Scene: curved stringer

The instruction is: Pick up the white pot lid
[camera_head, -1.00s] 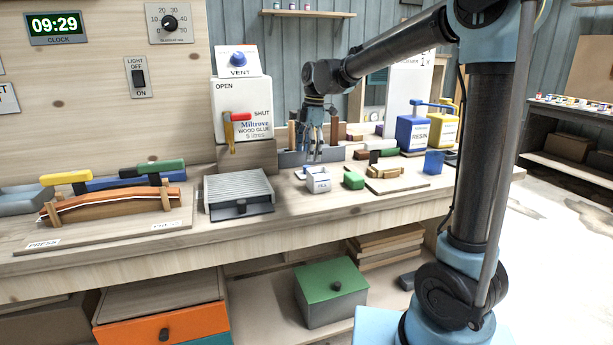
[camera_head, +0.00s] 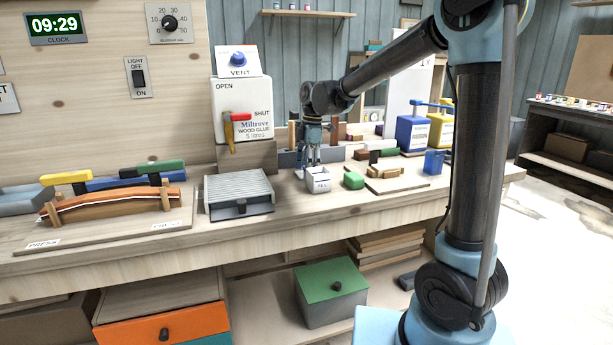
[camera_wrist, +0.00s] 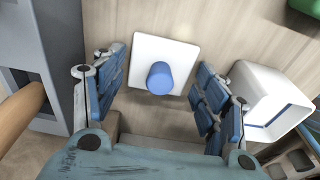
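The white pot lid is a square white plate (camera_wrist: 165,52) with a round blue knob (camera_wrist: 160,78), lying flat on the bench in the wrist view. In the head view it is small and mostly hidden behind the pot and my gripper. My gripper (camera_wrist: 161,88) is open above the lid, its blue-padded fingers on either side of the knob and apart from it. In the head view my gripper (camera_head: 308,158) points down just behind the pot. The open white pot (camera_wrist: 266,103) stands right of the fingers; it also shows in the head view (camera_head: 318,182).
A grey rack with wooden handles (camera_head: 287,158) is close behind my gripper. A blue cup (camera_head: 433,163) is further right. The bench front is clear.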

